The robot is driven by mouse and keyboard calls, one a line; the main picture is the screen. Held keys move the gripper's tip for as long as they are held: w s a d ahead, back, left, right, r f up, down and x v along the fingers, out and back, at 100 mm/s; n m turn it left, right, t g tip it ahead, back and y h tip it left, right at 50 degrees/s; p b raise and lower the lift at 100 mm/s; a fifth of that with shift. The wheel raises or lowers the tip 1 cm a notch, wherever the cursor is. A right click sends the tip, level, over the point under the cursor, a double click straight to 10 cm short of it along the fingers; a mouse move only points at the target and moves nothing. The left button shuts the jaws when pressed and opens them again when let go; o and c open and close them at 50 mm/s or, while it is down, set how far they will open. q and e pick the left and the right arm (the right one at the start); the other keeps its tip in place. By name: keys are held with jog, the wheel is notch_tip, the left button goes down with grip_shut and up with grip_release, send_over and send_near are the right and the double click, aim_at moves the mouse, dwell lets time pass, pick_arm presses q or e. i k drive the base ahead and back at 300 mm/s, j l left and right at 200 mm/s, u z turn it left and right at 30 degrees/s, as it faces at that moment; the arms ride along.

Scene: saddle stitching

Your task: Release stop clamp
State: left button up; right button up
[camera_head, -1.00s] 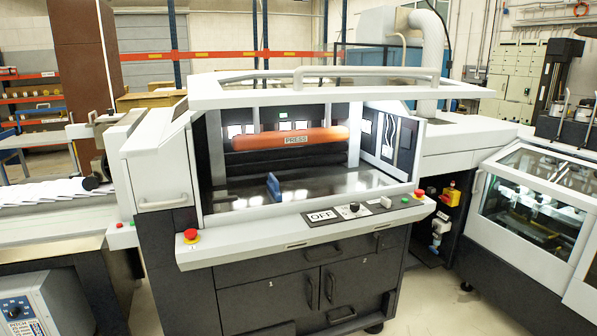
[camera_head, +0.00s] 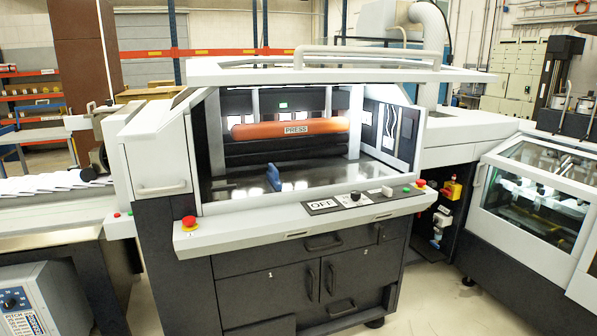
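No part labelled as a stop clamp can be read. A small blue upright block (camera_head: 273,177) stands on the dark shiny bed (camera_head: 320,178) inside the open machine bay. Behind it an orange bar labelled PRESS (camera_head: 290,129) runs across the bay. A control panel on the front ledge has an OFF label (camera_head: 320,205), a black knob (camera_head: 355,196) and several buttons. Neither of my grippers shows in the head view.
A raised white hood (camera_head: 330,70) with a long handle is over the bay. Red stop buttons (camera_head: 188,222) sit on the ledge. A paper feeder (camera_head: 50,184) is on the left and a glass-covered unit (camera_head: 540,195) on the right. A blue-panelled box (camera_head: 40,300) stands at lower left.

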aim_at(215, 189)
jog(key=k+z, duration=0.35)
jog(key=j+u, duration=0.25)
jog(key=j, duration=0.25)
jog(key=i+j+u, duration=0.25)
jog(key=j, duration=0.2)
jog(key=i+l+u, duration=0.15)
jog(key=u, duration=0.3)
jog(key=i+l+u, duration=0.1)
jog(key=l+u, duration=0.15)
jog(key=u, duration=0.15)
jog(key=l+u, duration=0.25)
jog(key=u, duration=0.2)
jog(key=i+l+u, duration=0.1)
jog(key=l, duration=0.55)
jog(key=i+l+u, duration=0.1)
jog(key=l, duration=1.2)
jog(key=i+u, duration=0.05)
jog(key=i, duration=0.05)
